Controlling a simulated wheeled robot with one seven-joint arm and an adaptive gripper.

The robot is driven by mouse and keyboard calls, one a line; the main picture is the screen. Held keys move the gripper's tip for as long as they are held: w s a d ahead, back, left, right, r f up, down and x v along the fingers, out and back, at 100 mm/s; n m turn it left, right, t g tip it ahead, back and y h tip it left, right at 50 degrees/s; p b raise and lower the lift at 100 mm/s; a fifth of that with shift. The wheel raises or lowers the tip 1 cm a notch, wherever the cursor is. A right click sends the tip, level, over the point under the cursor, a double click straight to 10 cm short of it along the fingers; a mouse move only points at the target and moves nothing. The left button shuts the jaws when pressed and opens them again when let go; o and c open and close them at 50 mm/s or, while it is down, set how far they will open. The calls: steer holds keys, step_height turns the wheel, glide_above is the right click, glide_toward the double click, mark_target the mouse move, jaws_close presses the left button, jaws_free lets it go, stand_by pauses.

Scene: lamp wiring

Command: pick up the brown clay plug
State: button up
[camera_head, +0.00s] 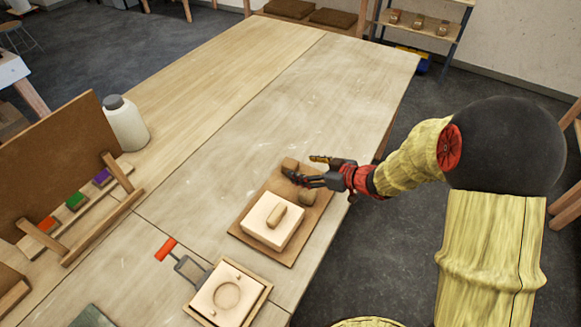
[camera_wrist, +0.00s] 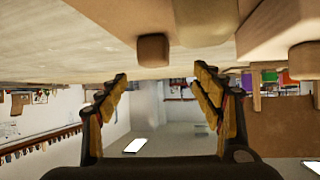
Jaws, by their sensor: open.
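A small brown block-like piece (camera_head: 290,164) stands at the far end of a brown board (camera_head: 250,229); I take it for the clay plug. It also shows in the wrist view (camera_wrist: 153,50), which is upside down, between and beyond the fingertips. My gripper (camera_head: 303,168) is open and low over the board's far end, with the piece close to its fingertips. Both fingers also show in the wrist view (camera_wrist: 163,78), with nothing between them. A tan rounded piece (camera_head: 308,198) lies beside the gripper, partly hidden by it.
A pale square block (camera_head: 266,232) with an oblong tan piece (camera_head: 277,215) on top sits on the board's near half. A framed pale block with a round recess (camera_head: 227,296) lies nearer. A white bottle (camera_head: 126,125) and brown upright panel (camera_head: 60,150) stand left. The far table is clear.

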mark_target(292, 163)
steer(key=b+x, duration=0.1)
steer(key=x, duration=0.2)
steer(key=b+x, duration=0.1)
steer(key=x, duration=0.2)
steer(key=shift+w+d+f+b, duration=0.15)
steer(key=shift+w+d+b, duration=0.05)
steer(key=shift+d+b, duration=0.15)
steer(key=shift+w+a+f, duration=0.1)
steer(key=shift+w+a, duration=0.2)
steer(key=shift+c, duration=0.6)
steer(key=c, duration=1.4)
steer(key=shift+o, duration=0.2)
